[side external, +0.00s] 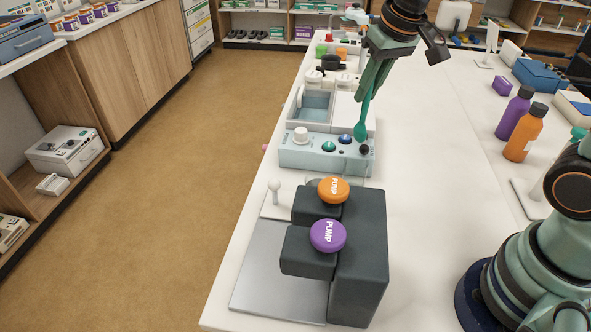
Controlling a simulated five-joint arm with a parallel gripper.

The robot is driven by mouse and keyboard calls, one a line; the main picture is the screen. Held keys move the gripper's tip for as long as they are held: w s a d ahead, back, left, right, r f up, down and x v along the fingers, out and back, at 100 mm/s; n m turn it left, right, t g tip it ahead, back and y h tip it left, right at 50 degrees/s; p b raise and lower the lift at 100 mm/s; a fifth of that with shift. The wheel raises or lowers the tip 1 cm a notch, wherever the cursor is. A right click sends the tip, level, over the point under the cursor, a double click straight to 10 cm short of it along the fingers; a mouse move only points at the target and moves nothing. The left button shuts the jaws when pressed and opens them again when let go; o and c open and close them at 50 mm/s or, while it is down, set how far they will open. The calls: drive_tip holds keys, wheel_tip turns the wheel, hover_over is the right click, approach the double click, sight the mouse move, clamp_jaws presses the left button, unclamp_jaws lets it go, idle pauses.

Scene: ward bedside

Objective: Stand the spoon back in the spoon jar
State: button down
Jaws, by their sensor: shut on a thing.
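A green spoon (364,112) hangs nearly upright with its bowl end down. My gripper (374,76) is shut on the upper part of its handle. The bowl end shows in front of or just above the right end of a pale blue control box, close to a black knob; I cannot tell whether it touches the box. I cannot pick out the spoon jar with certainty among the small containers on the white table.
Nearer stands a dark block (362,262) with orange and purple PUMP caps. Purple (515,112) and orange (523,133) bottles stand right. The table's middle is clear.

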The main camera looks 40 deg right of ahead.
sight(361, 136)
drive_tip(key=shift+f, duration=5.35)
drive_tip(key=c, duration=0.8)
unclamp_jaws()
drive_tip(key=shift+o, duration=0.2)
drive_tip(key=v, duration=1.2)
drive_tip(key=shift+s+r, duration=0.1)
